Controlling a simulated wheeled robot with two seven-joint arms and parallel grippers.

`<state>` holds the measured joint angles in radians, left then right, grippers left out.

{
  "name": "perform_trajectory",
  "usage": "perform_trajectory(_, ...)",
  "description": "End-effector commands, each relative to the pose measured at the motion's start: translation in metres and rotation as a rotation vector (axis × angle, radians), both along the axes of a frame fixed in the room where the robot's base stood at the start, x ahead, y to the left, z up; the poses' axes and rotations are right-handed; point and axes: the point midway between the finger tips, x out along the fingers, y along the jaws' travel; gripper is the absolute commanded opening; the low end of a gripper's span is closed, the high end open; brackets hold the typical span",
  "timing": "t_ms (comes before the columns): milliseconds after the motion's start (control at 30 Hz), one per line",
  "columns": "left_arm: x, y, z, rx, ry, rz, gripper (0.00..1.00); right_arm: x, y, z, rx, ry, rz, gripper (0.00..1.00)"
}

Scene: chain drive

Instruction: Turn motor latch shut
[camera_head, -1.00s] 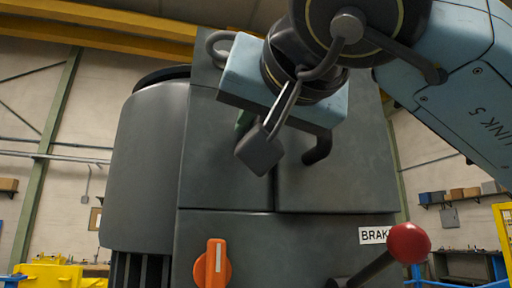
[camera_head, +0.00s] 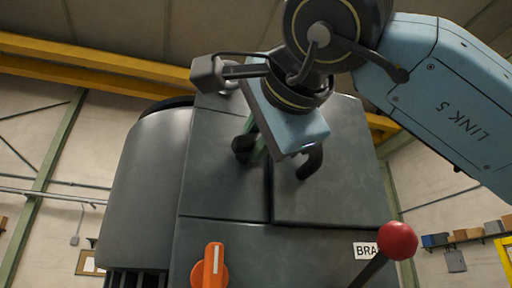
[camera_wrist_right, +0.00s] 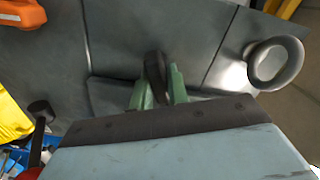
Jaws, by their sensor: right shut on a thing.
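The motor housing is a big grey cabinet (camera_head: 335,180) in the head view. My right gripper (camera_head: 253,147) reaches down to its front face from the upper right, its fingers mostly hidden behind the blue palm. In the right wrist view, the green fingers of the right gripper (camera_wrist_right: 157,88) are closed on a dark latch handle (camera_wrist_right: 154,68) that stands out from the grey face. A dark rounded end of this latch handle (camera_head: 242,147) shows beside a green finger in the head view. My left gripper is not in view.
An orange knob (camera_head: 210,268) with a white mark sits low on the cabinet. A red-balled lever (camera_head: 398,241) stands at lower right, by a partly hidden label. A dark hooked bar (camera_head: 312,162) is close right of my gripper. A lifting eye (camera_wrist_right: 275,63) shows in the wrist view.

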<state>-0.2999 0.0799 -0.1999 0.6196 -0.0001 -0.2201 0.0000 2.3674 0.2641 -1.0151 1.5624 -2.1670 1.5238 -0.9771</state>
Motion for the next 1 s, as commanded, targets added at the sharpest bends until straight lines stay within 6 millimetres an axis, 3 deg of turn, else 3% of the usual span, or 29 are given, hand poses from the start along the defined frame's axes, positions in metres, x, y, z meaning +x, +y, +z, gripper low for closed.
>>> perform_trajectory(500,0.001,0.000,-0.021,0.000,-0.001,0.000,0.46,0.000,-0.001,-0.002,0.339,0.109,0.000,0.00)
perform_trajectory(1000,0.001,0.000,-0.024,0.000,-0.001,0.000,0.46,0.000,-0.001,-0.002,0.411,0.134,0.000,0.00)
